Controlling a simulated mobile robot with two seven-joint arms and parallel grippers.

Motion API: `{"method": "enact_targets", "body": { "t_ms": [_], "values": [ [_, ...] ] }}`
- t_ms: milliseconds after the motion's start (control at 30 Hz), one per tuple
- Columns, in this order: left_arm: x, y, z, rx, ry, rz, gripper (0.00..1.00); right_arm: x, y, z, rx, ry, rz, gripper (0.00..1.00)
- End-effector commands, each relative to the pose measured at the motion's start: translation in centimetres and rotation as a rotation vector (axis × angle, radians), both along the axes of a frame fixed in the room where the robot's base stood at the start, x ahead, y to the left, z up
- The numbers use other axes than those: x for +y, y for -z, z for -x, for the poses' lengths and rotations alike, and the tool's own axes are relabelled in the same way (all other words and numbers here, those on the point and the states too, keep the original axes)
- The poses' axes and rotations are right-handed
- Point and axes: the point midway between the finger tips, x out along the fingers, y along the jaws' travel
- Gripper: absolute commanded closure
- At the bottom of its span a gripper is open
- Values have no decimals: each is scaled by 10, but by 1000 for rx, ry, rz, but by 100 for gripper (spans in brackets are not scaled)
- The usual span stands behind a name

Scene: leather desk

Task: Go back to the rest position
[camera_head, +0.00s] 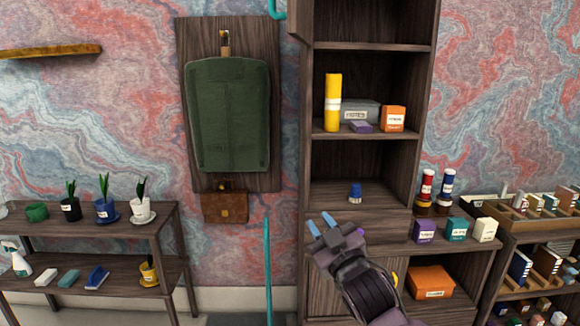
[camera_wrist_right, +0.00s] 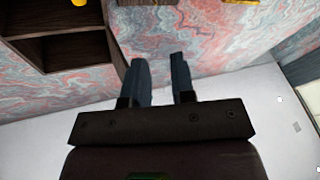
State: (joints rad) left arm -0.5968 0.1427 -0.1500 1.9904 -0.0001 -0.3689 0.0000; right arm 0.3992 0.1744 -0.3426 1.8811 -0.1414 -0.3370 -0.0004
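My right gripper (camera_head: 321,223) is raised in front of the wooden shelf unit (camera_head: 306,150), its fingers pointing up and to the left in the head view. In the right wrist view the two dark fingers (camera_wrist_right: 160,75) stand apart with nothing between them. My left gripper is not in view. A small blue bottle (camera_head: 355,193) stands on a shelf above and behind the right gripper, apart from it in the picture.
A plant rack (camera_head: 130,228) is at left. A green bag (camera_head: 228,115) hangs on a wall board. A teal rod (camera_head: 267,265) stands left of my gripper. Boxes such as an orange one (camera_head: 430,281) sit at right.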

Motion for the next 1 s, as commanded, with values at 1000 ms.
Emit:
{"method": "enact_targets", "body": {
  "t_ms": [1000],
  "values": [
    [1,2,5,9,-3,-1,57,-188,299,205,667,362,-170,76]
  ]
}}
